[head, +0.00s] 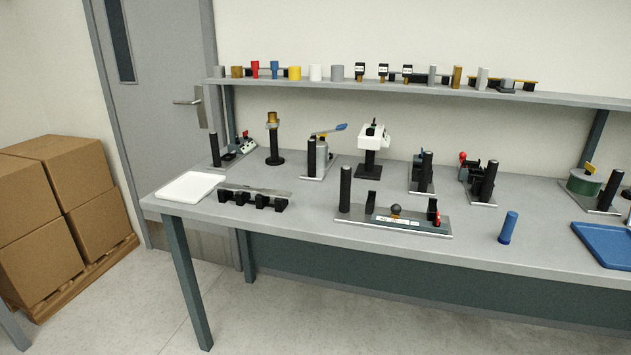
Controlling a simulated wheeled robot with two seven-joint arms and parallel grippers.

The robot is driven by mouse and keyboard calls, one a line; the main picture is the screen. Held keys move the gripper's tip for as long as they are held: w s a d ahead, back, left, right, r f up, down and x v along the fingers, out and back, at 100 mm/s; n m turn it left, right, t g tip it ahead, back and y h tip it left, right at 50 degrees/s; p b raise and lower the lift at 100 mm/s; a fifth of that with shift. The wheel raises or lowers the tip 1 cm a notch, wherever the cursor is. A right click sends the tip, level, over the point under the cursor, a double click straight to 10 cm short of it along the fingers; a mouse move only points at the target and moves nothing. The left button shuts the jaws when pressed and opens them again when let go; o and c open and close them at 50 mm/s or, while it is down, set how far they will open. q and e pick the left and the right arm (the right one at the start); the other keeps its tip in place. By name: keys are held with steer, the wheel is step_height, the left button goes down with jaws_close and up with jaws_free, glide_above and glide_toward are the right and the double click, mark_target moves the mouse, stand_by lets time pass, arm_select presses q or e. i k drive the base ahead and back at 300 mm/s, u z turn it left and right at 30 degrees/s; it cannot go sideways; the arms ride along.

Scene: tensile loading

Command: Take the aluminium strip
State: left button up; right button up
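A thin, flat grey metal strip (262,190), which looks like the aluminium strip, lies lengthwise along a low rack of black blocks (247,201) at the left front of the bench. Whether it rests in the blocks or just behind them is too small to tell. Neither of my grippers is in the head view.
A white tray (190,187) lies left of the rack. A grey-based fixture with black posts (395,219) stands to its right, then a blue cylinder (508,227) and a blue tray (605,245). Several devices line the bench's back under a shelf (420,90).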

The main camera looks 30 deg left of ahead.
mark_target(221, 185)
steer(key=z, duration=0.1)
steer(key=i, duration=0.9)
steer(key=u, duration=0.4)
